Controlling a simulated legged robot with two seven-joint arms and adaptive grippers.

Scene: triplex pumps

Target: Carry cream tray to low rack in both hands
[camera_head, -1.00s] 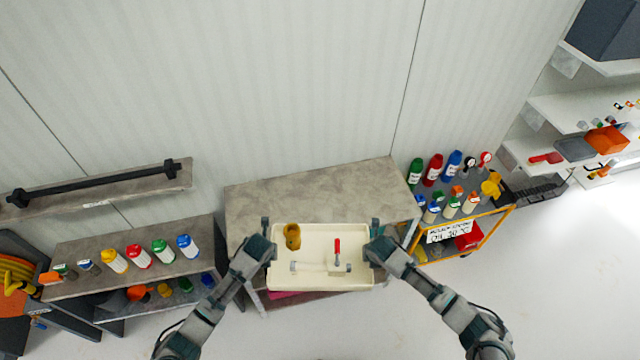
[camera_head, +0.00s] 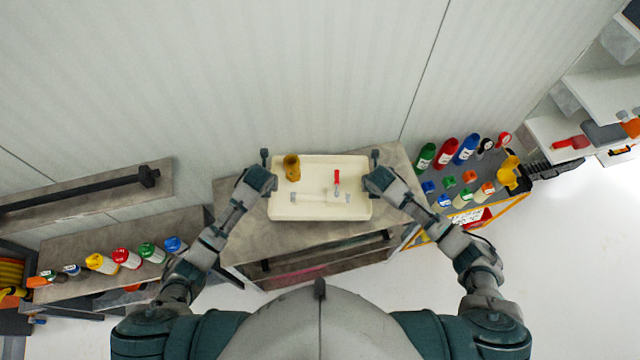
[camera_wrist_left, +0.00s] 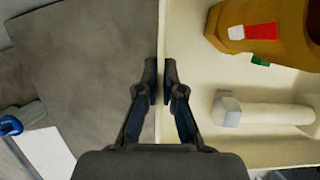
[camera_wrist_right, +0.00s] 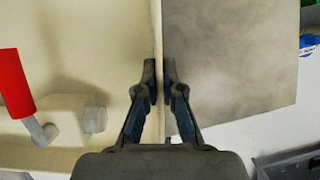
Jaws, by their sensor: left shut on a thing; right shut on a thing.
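The cream tray (camera_head: 322,211) is in the middle of the head view, over the grey rack's top (camera_head: 238,206). It holds a yellow-brown part (camera_head: 292,167), a red-handled part (camera_head: 337,181) and a pale cylindrical piece (camera_head: 318,198). My left gripper (camera_head: 265,172) is shut on the tray's left wall, seen close in the left wrist view (camera_wrist_left: 161,82). My right gripper (camera_head: 376,172) is shut on the right wall, seen in the right wrist view (camera_wrist_right: 158,82). The tray looks roughly level. I cannot tell whether its underside touches the surface.
A low shelf (camera_head: 105,232) with several coloured bottles stands at the left, below a wall shelf with a black bar (camera_head: 85,190). A yellow-framed cart (camera_head: 480,212) with bottles stands close at the right. The pale wall is behind the rack.

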